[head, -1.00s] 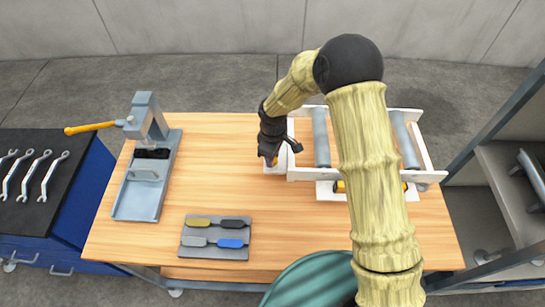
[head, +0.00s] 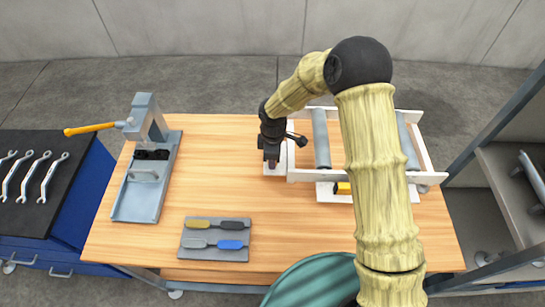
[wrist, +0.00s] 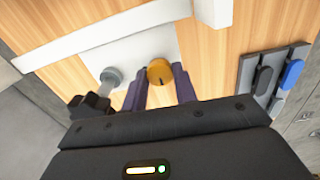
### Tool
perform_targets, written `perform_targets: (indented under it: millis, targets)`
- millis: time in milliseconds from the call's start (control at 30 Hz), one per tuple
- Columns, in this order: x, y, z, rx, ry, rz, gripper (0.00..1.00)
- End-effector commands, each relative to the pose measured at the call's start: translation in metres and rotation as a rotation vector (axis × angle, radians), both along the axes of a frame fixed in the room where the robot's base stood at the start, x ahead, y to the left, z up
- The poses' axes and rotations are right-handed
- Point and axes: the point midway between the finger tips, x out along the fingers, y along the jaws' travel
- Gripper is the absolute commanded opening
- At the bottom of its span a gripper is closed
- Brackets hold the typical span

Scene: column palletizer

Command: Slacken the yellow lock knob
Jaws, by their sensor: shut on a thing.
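The yellow lock knob (wrist: 160,71) is round and orange-yellow in the wrist view, above a white plate (wrist: 150,45). My gripper (wrist: 160,84) has its two dark purple fingers on either side of the knob and is shut on it. In the head view my gripper (head: 271,163) points down at the small white plate (head: 273,170) left of the roller frame (head: 292,160). There my gripper hides the knob. How far the knob has turned cannot be told.
A grey bolt-like post (wrist: 110,76) stands left of the knob in the wrist view. A grey clamp fixture (head: 145,185) with an orange handle stands at the table's left. A grey tool tray (head: 215,255) lies in front. The wooden tabletop between is clear.

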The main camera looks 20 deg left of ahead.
Motion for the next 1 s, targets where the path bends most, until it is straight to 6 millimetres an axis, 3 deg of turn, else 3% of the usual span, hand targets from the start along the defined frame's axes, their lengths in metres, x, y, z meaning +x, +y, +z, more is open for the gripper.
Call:
perform_targets:
  millis: [33,67,167,567,767,1000]
  targets:
    - [0.000,0.000,0.000,-0.001,-0.001,-0.001,0.06]
    - [0.000,0.000,0.000,-0.001,-0.001,-0.001,0.30]
    - [0.000,0.000,0.000,0.000,-0.001,-0.002,0.50]
    - [0.000,0.000,0.005,0.001,-0.001,-0.002,0.50]
    - [0.002,0.000,0.029,0.003,-0.005,-0.003,0.50]
    - [0.002,-0.001,0.076,0.003,-0.005,-0.004,0.50]
